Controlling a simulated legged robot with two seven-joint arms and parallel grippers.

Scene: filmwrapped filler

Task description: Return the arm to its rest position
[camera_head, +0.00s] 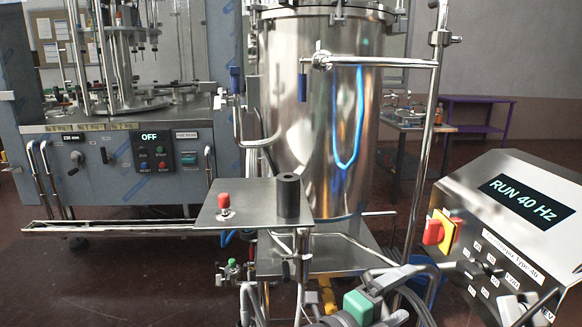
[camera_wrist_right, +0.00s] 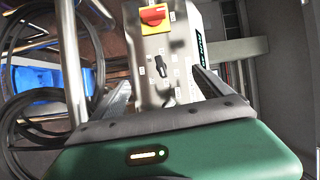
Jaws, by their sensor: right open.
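My right gripper (camera_head: 412,290) is low in the head view, with a green body and grey fingers. It is left of the slanted control box (camera_head: 490,235) and apart from its face. In the right wrist view my right gripper (camera_wrist_right: 163,90) has its two fingers spread, and I see nothing held between them. The same control box (camera_wrist_right: 160,55) shows beyond the fingers, with a red and yellow switch (camera_wrist_right: 153,17) and a black knob (camera_wrist_right: 161,66). The box's display (camera_head: 527,202) reads RUN 40 Hz. My left gripper is not in view.
A steel tank (camera_head: 310,120) stands in the middle, with a vertical pipe (camera_head: 425,140) at its right. A plate with a red button (camera_head: 224,201) is in front of it. A filling machine (camera_head: 110,165) at left shows OFF. Black hoses (camera_wrist_right: 30,110) loop near the gripper.

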